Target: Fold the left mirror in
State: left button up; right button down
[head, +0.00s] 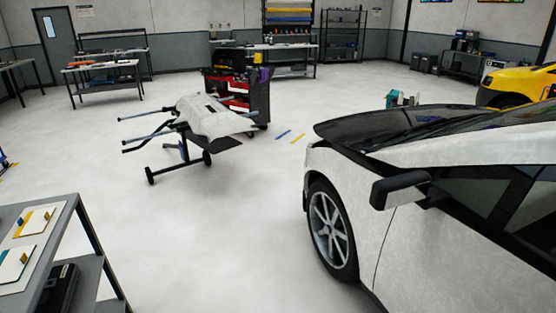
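A black side mirror (399,188) sticks out from the door of a white car (400,247) at the right of the head view. It stands out from the car's side, above and behind the front wheel. It is the only side mirror in view. Neither of my grippers shows in the head view, so I cannot see how they stand to the mirror.
Open floor (215,245) lies left of the car. A shelf table (88,215) with sample boards stands at the lower left. A stand with a draped panel (209,118) and a red tool cart (236,90) stand further back. A yellow car (510,83) is at the right.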

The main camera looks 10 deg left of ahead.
aim_at(387, 193)
jog(key=i+j+u, duration=0.25)
jog(key=i+u, duration=0.25)
jog(key=i, duration=0.35)
jog(key=i+u, duration=0.45)
jog(key=i, duration=0.4)
jog(key=i+z, duration=0.25)
jog(key=i, duration=0.2)
jog(key=i+j+z, duration=0.2)
jog(key=i, duration=0.25)
jog(key=j+z, duration=0.2)
jog(key=z, duration=0.25)
jog(key=i+j+z, duration=0.1)
jog(key=z, duration=0.35)
jog(key=j+z, duration=0.3)
jog(key=z, duration=0.15)
jog(key=k+j+z, duration=0.1)
jog(key=z, duration=0.35)
jog(key=k+j+z, duration=0.15)
jog(key=z, duration=0.2)
